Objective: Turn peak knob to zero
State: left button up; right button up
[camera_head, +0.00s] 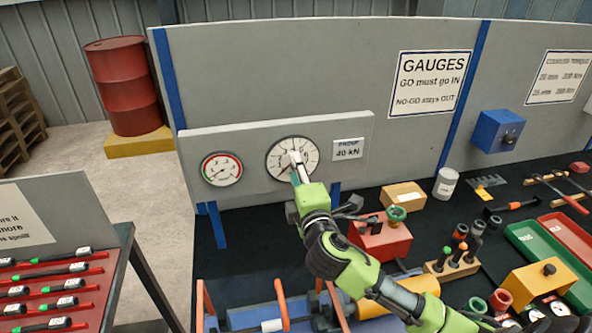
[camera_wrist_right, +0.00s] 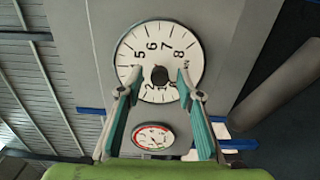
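The large round white gauge (camera_head: 309,150) is on the grey panel; it shows big in the right wrist view (camera_wrist_right: 146,36), appearing rotated, with numbers 5 to 8 readable. The black peak knob (camera_wrist_right: 159,75) is at the dial's centre; in the head view my gripper hides it. My right gripper (camera_head: 296,160) is in front of the dial. In the right wrist view its two fingers (camera_wrist_right: 157,80) are spread on either side of the knob, with gaps visible. The fingers and knob hide the pointer and part of the lower numbers. My left gripper is not in view.
A smaller red-and-green gauge (camera_head: 222,169) is left of the large one. Below my right arm are a red box (camera_head: 381,240) and several tools on the dark bench.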

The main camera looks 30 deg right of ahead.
jog(key=v, duration=1.1)
jog(key=shift+s, duration=0.4)
